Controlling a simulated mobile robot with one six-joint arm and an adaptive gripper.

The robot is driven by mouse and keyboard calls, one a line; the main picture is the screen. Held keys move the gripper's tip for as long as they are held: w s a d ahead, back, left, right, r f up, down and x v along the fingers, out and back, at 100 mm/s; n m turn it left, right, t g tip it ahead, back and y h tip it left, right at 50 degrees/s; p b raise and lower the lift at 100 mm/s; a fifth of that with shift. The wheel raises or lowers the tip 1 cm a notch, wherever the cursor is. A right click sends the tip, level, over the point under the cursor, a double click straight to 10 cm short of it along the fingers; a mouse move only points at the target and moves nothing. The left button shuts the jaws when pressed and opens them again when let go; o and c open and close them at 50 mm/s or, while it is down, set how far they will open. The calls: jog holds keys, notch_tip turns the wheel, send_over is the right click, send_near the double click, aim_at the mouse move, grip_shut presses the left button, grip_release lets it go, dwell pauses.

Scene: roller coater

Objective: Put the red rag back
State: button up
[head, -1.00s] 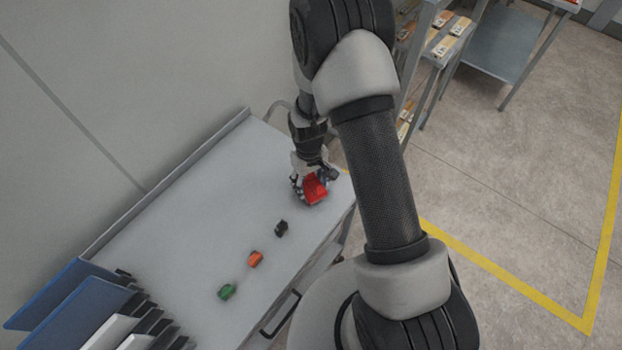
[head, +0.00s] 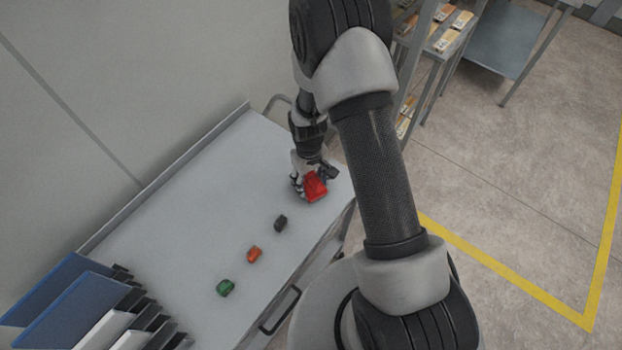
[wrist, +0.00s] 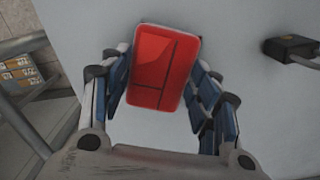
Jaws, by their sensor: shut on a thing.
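The red rag (head: 315,187) is a folded, block-like red piece near the far right end of the grey table. My gripper (head: 308,182) is shut on it there. In the wrist view the red rag (wrist: 162,70) sits between the two blue-padded fingers of my gripper (wrist: 160,88), slightly tilted. The pale table surface shows behind it. I cannot tell whether the rag touches the table.
On the table (head: 190,215) a black item (head: 281,223), an orange item (head: 254,254) and a green item (head: 225,288) lie in a row. Blue folders (head: 75,295) stand at the lower left. A shelf rack (head: 440,40) stands beyond the table.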

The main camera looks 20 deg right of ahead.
jog(key=o, duration=1.3)
jog(key=r, duration=1.2)
jog(key=shift+w+a, duration=0.15)
jog(key=shift+w, duration=0.05)
jog(key=s+r+m+t+b, duration=0.1)
jog(key=s+r+b, duration=0.1)
jog(key=s+r, duration=0.35)
jog(key=s+r+m+t+b, duration=0.1)
jog(key=s+r+t+b, duration=0.15)
jog(key=r, duration=0.65)
jog(key=shift+m+t, duration=0.4)
jog(key=shift+t, duration=0.35)
jog(key=s+r+b, duration=0.1)
jog(key=s, duration=0.3)
jog(key=s+r+b, duration=0.1)
jog(key=s, duration=0.4)
jog(key=s+b, duration=0.2)
jog(key=s, duration=0.2)
jog(key=shift+s+d+r, duration=0.2)
jog(key=shift+s+r, duration=0.1)
jog(key=shift+r, duration=0.1)
